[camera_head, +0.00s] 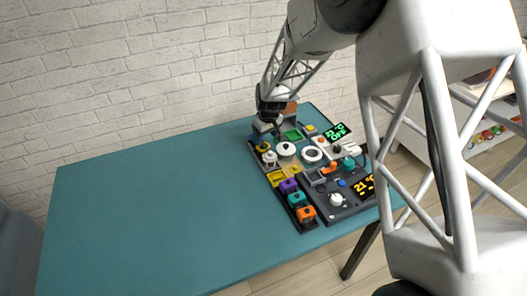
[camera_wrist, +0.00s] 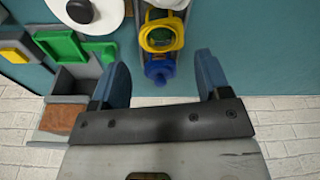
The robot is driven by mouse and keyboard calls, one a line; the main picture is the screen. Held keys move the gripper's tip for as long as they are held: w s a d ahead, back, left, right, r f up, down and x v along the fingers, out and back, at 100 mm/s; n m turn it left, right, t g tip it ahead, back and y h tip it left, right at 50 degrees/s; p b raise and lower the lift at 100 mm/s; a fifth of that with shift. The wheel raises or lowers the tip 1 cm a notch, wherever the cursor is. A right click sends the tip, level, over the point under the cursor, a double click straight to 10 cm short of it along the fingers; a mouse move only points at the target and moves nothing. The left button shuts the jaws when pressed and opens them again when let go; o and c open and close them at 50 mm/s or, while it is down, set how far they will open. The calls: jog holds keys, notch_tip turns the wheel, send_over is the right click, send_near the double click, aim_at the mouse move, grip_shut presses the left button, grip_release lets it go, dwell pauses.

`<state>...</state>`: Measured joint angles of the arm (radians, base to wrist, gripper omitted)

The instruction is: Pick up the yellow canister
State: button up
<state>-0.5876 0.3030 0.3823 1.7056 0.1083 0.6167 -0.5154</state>
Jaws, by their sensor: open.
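The yellow canister (camera_wrist: 161,31) stands in a grey holder in the wrist view, its round yellow rim around a dark centre. It also shows in the head view (camera_head: 263,147), at the back left of the board. A blue canister (camera_wrist: 160,68) is beside it in the same row. My gripper (camera_wrist: 160,61) is open, with its two blue fingers apart and nothing held. The blue canister appears between the fingers, and the yellow one appears just beyond the fingertips. In the head view my gripper (camera_head: 268,126) is over the back left end of the board.
A white canister (camera_head: 269,158) stands in the row beside the yellow one. White round parts (camera_head: 286,149), a green block (camera_wrist: 62,46) and several coloured pieces crowd the board. The teal table (camera_head: 150,215) is clear to the left. A brick wall is behind.

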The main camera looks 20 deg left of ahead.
aim_at(263, 147)
jog(key=shift+w+a+f, duration=0.1)
jog(key=shift+f, duration=0.8)
jog(key=shift+w+a+f, duration=0.1)
jog(key=shift+a+f, duration=0.1)
jog(key=shift+f, duration=1.1)
jog(key=shift+w+a+f, duration=0.1)
jog(key=shift+a+f, duration=0.1)
jog(key=shift+f, duration=1.05)
jog(key=c, duration=0.7)
jog(key=shift+r, duration=0.15)
notch_tip(263, 147, up, 10)
jog(key=shift+f, duration=0.15)
